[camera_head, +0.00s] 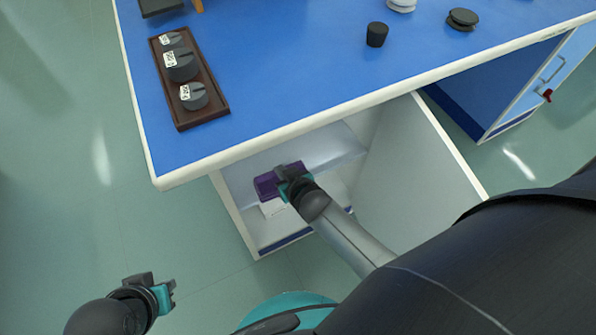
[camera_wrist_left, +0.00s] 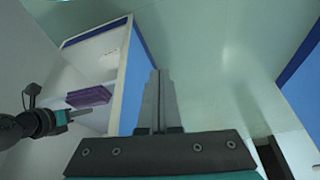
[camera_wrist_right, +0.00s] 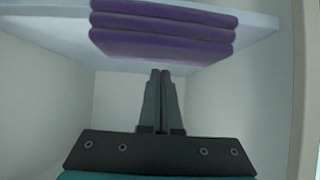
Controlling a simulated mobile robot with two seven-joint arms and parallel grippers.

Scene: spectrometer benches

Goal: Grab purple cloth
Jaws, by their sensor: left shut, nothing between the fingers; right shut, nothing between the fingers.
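The purple cloth (camera_head: 265,187) is folded into a thick stack on a white shelf inside the open cabinet under the blue bench. It also shows in the left wrist view (camera_wrist_left: 88,96) and, close up, at the top of the right wrist view (camera_wrist_right: 163,30). My right gripper (camera_head: 281,175) is at the cloth in the head view and hides part of it. In the right wrist view its fingers (camera_wrist_right: 160,73) are shut and empty, pointing towards the cloth's edge. My left gripper (camera_head: 172,291) is shut and empty over the floor, away from the cabinet.
The cabinet door (camera_head: 455,150) stands open on the right. A white item (camera_head: 271,208) shows below the cloth. On the blue bench top (camera_head: 280,60) are a brown tray (camera_head: 206,118) with weights and a dark stopper (camera_head: 377,34). The floor at left is clear.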

